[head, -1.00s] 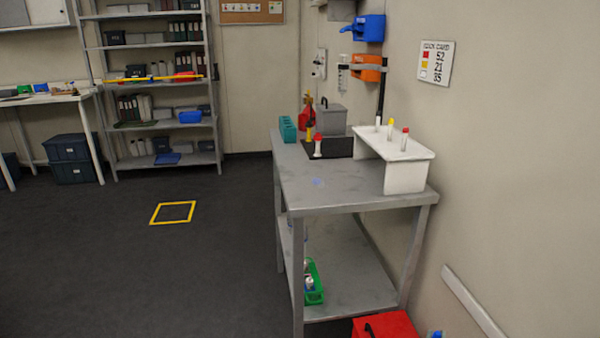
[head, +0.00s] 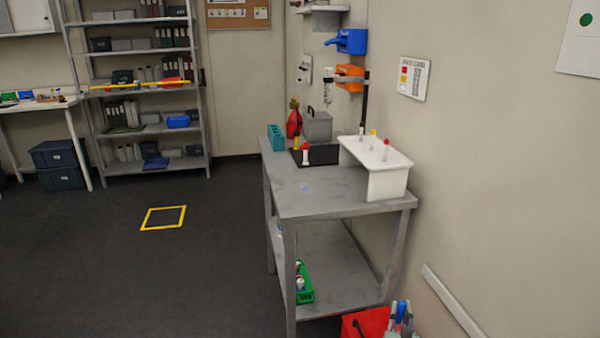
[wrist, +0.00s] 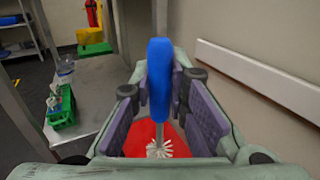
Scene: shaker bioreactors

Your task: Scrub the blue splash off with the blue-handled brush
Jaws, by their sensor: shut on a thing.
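The blue splash (head: 305,188) is a small faint blue patch on the grey bench top (head: 290,206), toward the front left of the white stand. The brush's blue handle (wrist: 160,75) stands upright in the wrist view, with a thin metal shaft and white bristles (wrist: 159,149) below. My gripper (wrist: 162,110) is shut on the brush, its purple pads on either side of the handle. In the head view my gripper seems to show at the bottom edge, with the blue handle (head: 402,311), low and right of the bench, away from the splash.
A red box (head: 362,326) stands on the floor below the bench's right end. A white stand (head: 388,184) with several capped tubes, a dark mat (head: 321,155) and a teal rack (head: 275,138) are on the bench. A green basket (head: 304,284) is on the lower shelf.

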